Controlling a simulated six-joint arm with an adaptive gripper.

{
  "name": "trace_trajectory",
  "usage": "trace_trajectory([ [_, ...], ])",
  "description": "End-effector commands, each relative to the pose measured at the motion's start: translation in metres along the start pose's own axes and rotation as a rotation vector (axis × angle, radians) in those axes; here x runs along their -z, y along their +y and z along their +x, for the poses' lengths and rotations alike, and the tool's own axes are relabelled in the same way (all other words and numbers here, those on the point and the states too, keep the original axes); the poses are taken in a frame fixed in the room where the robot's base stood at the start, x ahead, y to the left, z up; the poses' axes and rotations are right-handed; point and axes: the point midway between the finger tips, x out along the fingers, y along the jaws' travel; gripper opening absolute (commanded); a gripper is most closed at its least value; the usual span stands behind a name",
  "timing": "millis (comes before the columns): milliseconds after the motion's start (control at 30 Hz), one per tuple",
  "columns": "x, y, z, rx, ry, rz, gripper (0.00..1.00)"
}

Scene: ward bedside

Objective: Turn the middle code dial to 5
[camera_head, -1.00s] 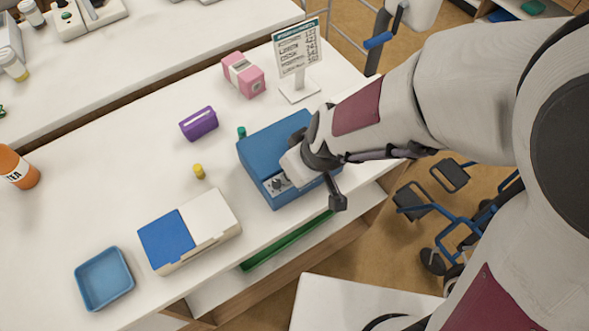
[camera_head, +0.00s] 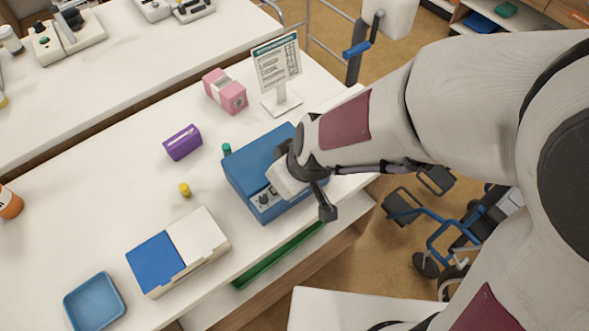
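A blue box (camera_head: 259,158) stands on the white table, with a pale panel on its front face. One dark code dial (camera_head: 263,199) shows on that panel, at the left end. The rest of the panel, where the middle dial would be, is hidden behind my wrist and gripper. My gripper (camera_head: 285,187) is right at the front of the box, over the right part of the panel. The dial numbers are too small to read.
A blue-and-white case (camera_head: 178,252) and blue tray (camera_head: 95,302) are at front left.

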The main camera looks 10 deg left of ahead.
Motion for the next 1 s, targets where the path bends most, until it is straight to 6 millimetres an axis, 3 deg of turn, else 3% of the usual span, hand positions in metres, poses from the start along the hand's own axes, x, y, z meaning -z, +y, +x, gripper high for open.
trace_trajectory([
  [1000, 0.0, 0.001, -0.09, -0.004, 0.002, 0.001, 0.21],
])
